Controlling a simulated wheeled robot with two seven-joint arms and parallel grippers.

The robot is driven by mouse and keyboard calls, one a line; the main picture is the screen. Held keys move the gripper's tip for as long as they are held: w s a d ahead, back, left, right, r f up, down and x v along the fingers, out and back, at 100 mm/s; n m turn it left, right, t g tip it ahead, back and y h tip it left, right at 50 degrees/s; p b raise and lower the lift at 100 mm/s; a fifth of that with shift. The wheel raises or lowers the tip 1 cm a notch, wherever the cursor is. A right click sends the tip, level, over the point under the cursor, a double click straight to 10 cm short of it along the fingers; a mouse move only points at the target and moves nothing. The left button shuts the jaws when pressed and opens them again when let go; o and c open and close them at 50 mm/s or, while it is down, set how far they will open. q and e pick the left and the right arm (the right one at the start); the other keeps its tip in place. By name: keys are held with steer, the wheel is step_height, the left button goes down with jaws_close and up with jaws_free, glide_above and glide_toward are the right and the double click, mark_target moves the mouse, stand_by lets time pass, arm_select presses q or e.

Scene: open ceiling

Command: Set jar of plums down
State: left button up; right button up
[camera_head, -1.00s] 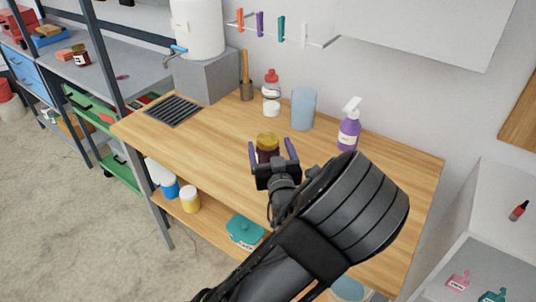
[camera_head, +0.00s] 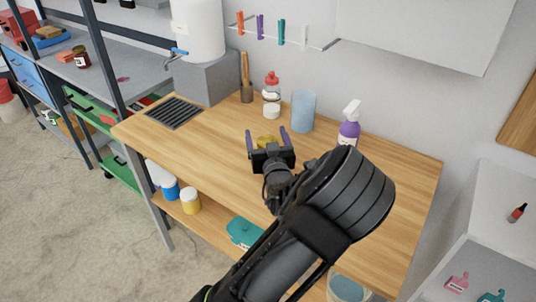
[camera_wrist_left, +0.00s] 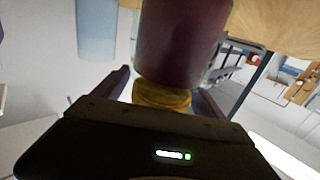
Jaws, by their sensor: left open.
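The jar of plums has a dark purple body and a yellow lid (camera_head: 267,141). In the head view it is at the middle of the wooden worktop (camera_head: 215,145), its body mostly hidden by my left gripper (camera_head: 267,134). In the left wrist view, the jar (camera_wrist_left: 183,42) appears upside down, with its lid close to the palm. The left gripper is open, its two purple fingers on either side of the lid with gaps visible. The jar's base is out of view, so its contact with the worktop is hidden. My right gripper is not in view.
Behind the jar stand a red-capped bottle (camera_head: 271,92), a blue tumbler (camera_head: 303,111) and a purple spray bottle (camera_head: 348,133). A wooden-handled tool in a holder (camera_head: 246,90) and a drain grate (camera_head: 174,112) are to the left. The worktop's left front is clear.

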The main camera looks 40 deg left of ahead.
arm_select(q)
steer(key=shift+c, duration=0.4)
jaws_close()
stand_by(0.8)
